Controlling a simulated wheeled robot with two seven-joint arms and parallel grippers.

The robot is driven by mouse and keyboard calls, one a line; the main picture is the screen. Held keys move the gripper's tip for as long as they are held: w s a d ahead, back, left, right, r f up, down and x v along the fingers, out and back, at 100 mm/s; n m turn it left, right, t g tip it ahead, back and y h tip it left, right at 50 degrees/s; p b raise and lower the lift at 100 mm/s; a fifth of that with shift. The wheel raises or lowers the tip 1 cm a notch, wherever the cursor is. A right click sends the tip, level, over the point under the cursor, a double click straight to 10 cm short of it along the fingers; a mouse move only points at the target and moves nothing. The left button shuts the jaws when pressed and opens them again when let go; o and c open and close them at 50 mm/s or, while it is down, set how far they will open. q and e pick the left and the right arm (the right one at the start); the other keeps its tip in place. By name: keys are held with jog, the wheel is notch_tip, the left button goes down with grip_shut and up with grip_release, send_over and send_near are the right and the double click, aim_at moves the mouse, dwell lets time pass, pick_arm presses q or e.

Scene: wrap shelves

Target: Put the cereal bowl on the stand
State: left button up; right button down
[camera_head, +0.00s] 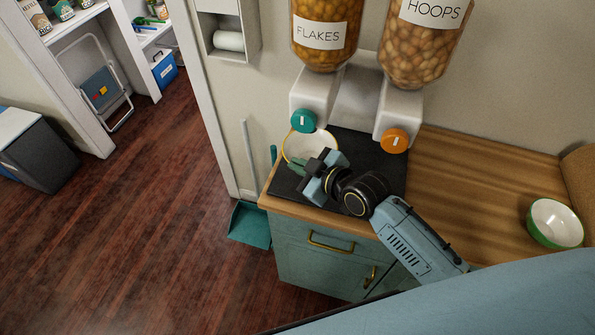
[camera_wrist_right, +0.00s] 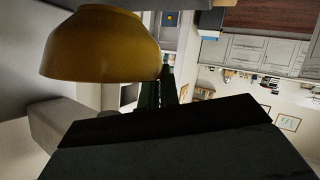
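A bowl (camera_head: 311,142) with a yellow rim and pale inside is below the flakes dispenser, over the black mat of the stand (camera_head: 388,170). Whether it touches the mat is unclear. My right gripper (camera_head: 298,168) is at the bowl's near side, its fingers overlapping the rim. In the wrist view, which looks upside down, the bowl's yellow outside (camera_wrist_right: 100,48) is right beside the dark fingers (camera_wrist_right: 160,92). The fingers look close together; whether they pinch the rim is hidden. A second bowl (camera_head: 555,224), green with a white inside, is at the counter's right. My left gripper is not in view.
The wooden counter (camera_head: 465,185) is clear between mat and green bowl. A teal dustpan (camera_head: 249,225) stands on the floor.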

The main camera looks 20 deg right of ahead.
jog(key=shift+w+a, duration=0.15)
jog(key=shift+w, duration=0.2)
jog(key=shift+f, duration=1.65)
jog(key=shift+f+b, duration=0.2)
jog(key=shift+b, duration=0.1)
jog(key=c, duration=1.6)
grip_release()
jog(key=shift+s, duration=0.1)
jog(key=shift+s+r, duration=0.15)
jog(key=shift+r, duration=0.05)
jog(key=p+v, duration=0.1)
jog(key=v, duration=1)
jog(key=shift+s+d, duration=0.25)
